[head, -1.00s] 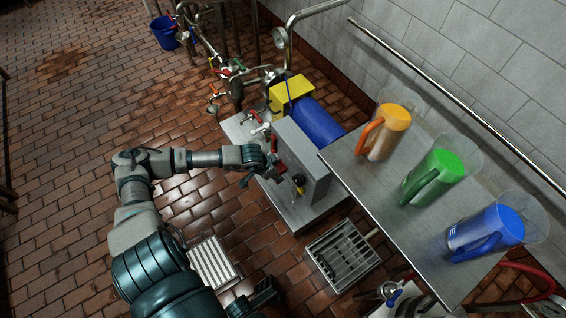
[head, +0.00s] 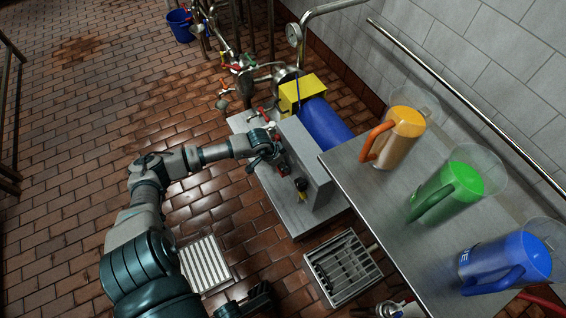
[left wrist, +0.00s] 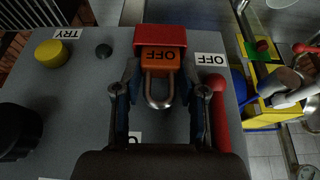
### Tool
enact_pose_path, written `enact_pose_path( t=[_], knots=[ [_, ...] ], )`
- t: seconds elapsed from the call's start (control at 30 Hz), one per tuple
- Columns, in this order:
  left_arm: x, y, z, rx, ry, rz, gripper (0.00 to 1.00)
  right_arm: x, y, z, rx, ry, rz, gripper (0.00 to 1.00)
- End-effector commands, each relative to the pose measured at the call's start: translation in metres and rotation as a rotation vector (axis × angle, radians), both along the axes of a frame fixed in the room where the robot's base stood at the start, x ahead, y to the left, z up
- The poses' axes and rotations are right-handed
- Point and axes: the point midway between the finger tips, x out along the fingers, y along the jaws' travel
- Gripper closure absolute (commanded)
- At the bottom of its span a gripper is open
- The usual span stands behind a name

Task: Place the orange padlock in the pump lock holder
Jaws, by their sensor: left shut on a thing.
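A red block (left wrist: 160,37), perhaps the pump lock holder, meets the far end of the padlock's body. I cannot tell how deep the padlock sits there. In the head view my left gripper (head: 270,152) is at the face of the grey pump box (head: 308,158), and the padlock is hidden.
The grey panel carries a yellow TRY button (left wrist: 50,52), a small dark button (left wrist: 104,50), a black knob (left wrist: 20,130) and a red handle (left wrist: 220,112). A steel table (head: 350,172) with orange, green and blue jugs stands at right. Open brick floor lies left.

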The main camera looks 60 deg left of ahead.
Motion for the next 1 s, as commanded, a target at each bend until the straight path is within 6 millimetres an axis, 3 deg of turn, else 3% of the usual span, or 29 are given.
enact_pose_path(
  t=[0.03, 0.07, 0.13, 0.17, 0.43, 0.57, 1.0],
  knots=[
    [0.000, 0.000, -0.004, 0.001, 0.003, -0.001, 1.00, 0.001, 0.000, -0.005, 0.000, 0.010, 0.000, 1.00],
    [0.000, 0.000, -0.004, 0.001, 0.003, -0.001, 0.54, 0.001, 0.000, -0.004, -0.001, 0.008, 0.000, 1.00],
    [0.000, 0.000, -0.002, 0.000, 0.001, 0.000, 0.37, 0.002, 0.000, -0.002, -0.002, 0.007, 0.001, 1.00],
    [0.000, 0.000, -0.002, 0.000, 0.001, 0.000, 0.34, 0.002, 0.000, -0.002, -0.002, 0.007, 0.001, 1.00],
    [0.000, -0.001, -0.001, 0.000, 0.000, 0.000, 0.34, 0.003, 0.000, 0.001, -0.002, -0.006, 0.001, 1.00],
    [-0.001, 0.000, 0.008, 0.002, -0.003, 0.000, 0.34, -0.001, 0.000, 0.010, 0.001, -0.024, 0.000, 1.00],
    [-0.036, 0.004, 0.095, 0.005, -0.003, -0.001, 0.34, -0.035, -0.004, 0.025, 0.006, 0.017, 0.002, 1.00]
  ],
)
